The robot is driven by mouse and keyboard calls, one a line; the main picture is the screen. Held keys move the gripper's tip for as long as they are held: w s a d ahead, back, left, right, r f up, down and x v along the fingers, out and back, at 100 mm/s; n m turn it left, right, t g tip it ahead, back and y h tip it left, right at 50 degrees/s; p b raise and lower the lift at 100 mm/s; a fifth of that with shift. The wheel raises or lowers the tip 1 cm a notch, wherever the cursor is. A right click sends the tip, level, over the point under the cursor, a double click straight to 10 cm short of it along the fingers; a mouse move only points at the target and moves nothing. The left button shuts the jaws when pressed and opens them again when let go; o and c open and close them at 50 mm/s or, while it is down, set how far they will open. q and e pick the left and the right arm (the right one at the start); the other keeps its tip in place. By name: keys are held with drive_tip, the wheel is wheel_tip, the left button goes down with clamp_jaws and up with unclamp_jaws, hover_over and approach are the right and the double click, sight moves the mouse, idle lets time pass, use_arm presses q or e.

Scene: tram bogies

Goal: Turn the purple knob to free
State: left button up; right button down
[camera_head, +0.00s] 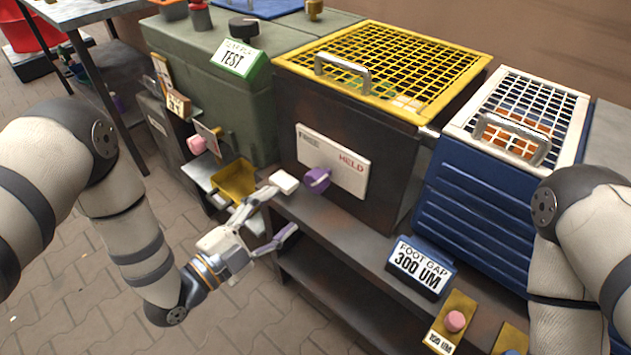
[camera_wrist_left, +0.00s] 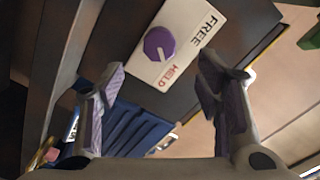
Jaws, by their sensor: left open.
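The purple knob (camera_head: 317,180) sits on a white plate (camera_head: 350,172) on the front of a dark box with a yellow mesh lid. The plate reads FREE at left and HELD at right. In the left wrist view the knob (camera_wrist_left: 158,44) shows a pale mark on its side toward HELD. My left gripper (camera_head: 284,210) is open and empty, a short way in front of the knob and apart from it. In the left wrist view the knob appears beyond the gap between the fingers (camera_wrist_left: 160,75). My right gripper is out of view; only its arm shows.
A green box with a TEST sign (camera_head: 233,57) and a pink knob (camera_head: 197,145) stands left. A blue box (camera_head: 480,190) with a white mesh lid stands right. A FOOT GAP sign (camera_head: 421,266) sits on the shelf. The paved floor in front is clear.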

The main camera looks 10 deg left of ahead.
sight(311, 185)
use_arm(q)
drive_tip(key=b+x, duration=0.1)
drive_tip(key=x, duration=1)
drive_tip(key=shift+c, duration=0.6)
drive_tip(key=c, duration=1.1)
